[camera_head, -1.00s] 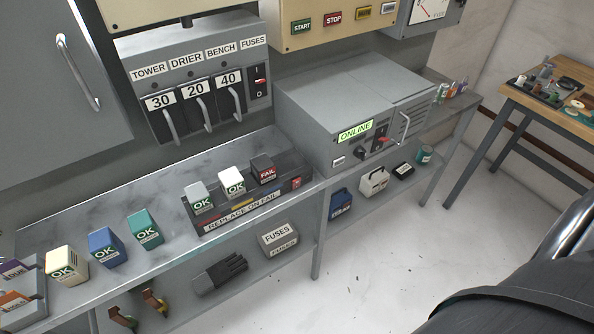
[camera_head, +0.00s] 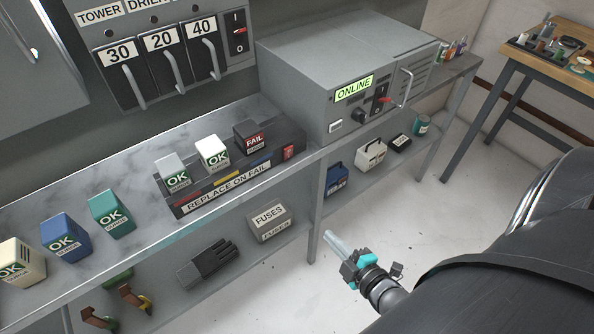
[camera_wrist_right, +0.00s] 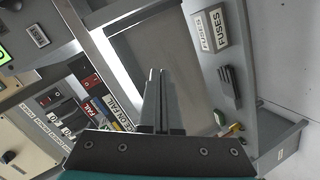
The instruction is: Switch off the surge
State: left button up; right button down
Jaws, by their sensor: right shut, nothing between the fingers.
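The surge base (camera_head: 235,197), labelled "REPLACE ON FAIL", sits on the grey bench. A small red switch (camera_head: 289,152) is at its right end; its position is too small to tell. The base holds a grey OK module (camera_head: 174,174), a white OK module (camera_head: 212,152) and a dark module with a red FAIL label (camera_head: 251,138). The right gripper (camera_head: 332,240) is shut and empty, in front of the bench edge, right of and nearer than the base. In the right wrist view its fingers (camera_wrist_right: 157,75) are together, with the red switch (camera_wrist_right: 91,80) to their left.
A grey unit with a lit ONLINE sign (camera_head: 353,88) stands right of the base. White, blue and teal OK modules (camera_head: 110,213) stand at left. The lower shelf holds a FUSES box (camera_head: 268,220) and black glove-like item (camera_head: 208,263). A bench leg (camera_head: 316,210) is beside the gripper.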

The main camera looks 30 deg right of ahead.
pick_arm(q)
jog(key=f+b, duration=0.1)
jog(key=a+f+b, duration=0.1)
jog(key=f, duration=0.1)
jog(key=w+f+b, duration=0.1)
jog(key=shift+a+f, duration=0.15)
jog(key=shift+a, duration=0.2)
pick_arm(e)
notch_tip(320, 180, up, 12)
jog(key=w+d+n+t+y, duration=0.1)
jog(key=w+n+t, duration=0.1)
jog(key=n+t, duration=0.3)
jog(key=shift+w+n+y, duration=0.15)
jog(key=shift+n+y, duration=0.25)
jog(key=shift+n, duration=0.5)
jog(key=shift+d, duration=0.1)
jog(key=b, duration=0.2)
send_near(289, 151)
jog(key=w, duration=0.5)
jog(key=shift+w+a+r, duration=0.2)
pick_arm(q)
jog(key=shift+w+a+f+t+b, duration=0.15)
jog(key=shift+w+a+f, duration=0.1)
jog(key=shift+w+f, duration=0.25)
jog(key=shift+w+a+f+t+b, duration=0.15)
jog(key=shift+w+a+f, duration=0.1)
jog(key=shift+w+f, duration=0.25)
pick_arm(e)
jog(key=shift+w+r, duration=0.15)
jog(key=shift+w, duration=0.55)
